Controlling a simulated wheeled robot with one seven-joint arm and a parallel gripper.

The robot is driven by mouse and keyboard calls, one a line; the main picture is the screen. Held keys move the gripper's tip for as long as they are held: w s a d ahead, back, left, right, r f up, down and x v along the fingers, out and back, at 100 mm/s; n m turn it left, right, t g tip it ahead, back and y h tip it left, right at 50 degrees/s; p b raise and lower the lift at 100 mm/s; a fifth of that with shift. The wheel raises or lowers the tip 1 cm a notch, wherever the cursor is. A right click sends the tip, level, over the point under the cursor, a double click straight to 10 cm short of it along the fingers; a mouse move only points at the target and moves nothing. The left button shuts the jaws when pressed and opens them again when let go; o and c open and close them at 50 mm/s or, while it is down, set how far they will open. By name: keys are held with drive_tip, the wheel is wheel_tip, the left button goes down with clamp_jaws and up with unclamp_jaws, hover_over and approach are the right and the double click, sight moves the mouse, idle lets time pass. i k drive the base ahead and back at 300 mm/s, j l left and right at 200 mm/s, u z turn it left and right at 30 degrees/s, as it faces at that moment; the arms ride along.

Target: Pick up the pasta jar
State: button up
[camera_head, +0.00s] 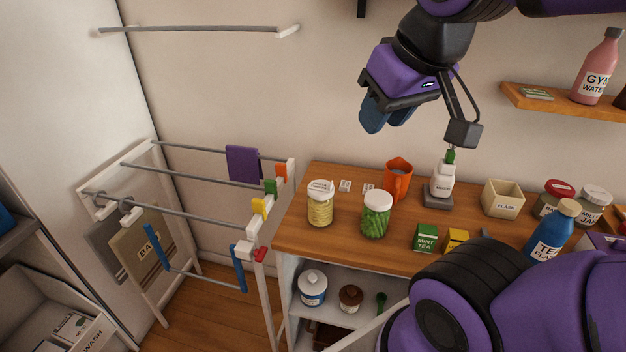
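The pasta jar (320,207) seems to be the clear jar with pale yellow contents and a white lid. It stands upright at the left end of the wooden counter top (296,236). A similar jar with green contents (376,218) stands to its right, a short gap away. My gripper (384,116) is raised above the counter, up and to the right of the pasta jar and apart from it. Its blue fingers point down. They overlap in this view, so the gap between them is unclear. I see nothing held below them.
Behind the jars are small white labelled blocks (345,186) and an orange mug (397,180). A white bottle (441,182), a beige box (502,199), tea boxes (426,238) and a blue flask (552,232) stand further right. A drying rack (200,215) stands left of the counter.

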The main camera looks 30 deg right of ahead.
sight(320, 205)
drive_tip(key=j+z, duration=0.3)
drive_tip(key=j, duration=0.45)
drive_tip(key=j+z, duration=0.35)
drive_tip(key=j, duration=0.4)
drive_tip(key=j+z, duration=0.3)
drive_tip(key=j, duration=0.45)
drive_tip(key=k, duration=0.05)
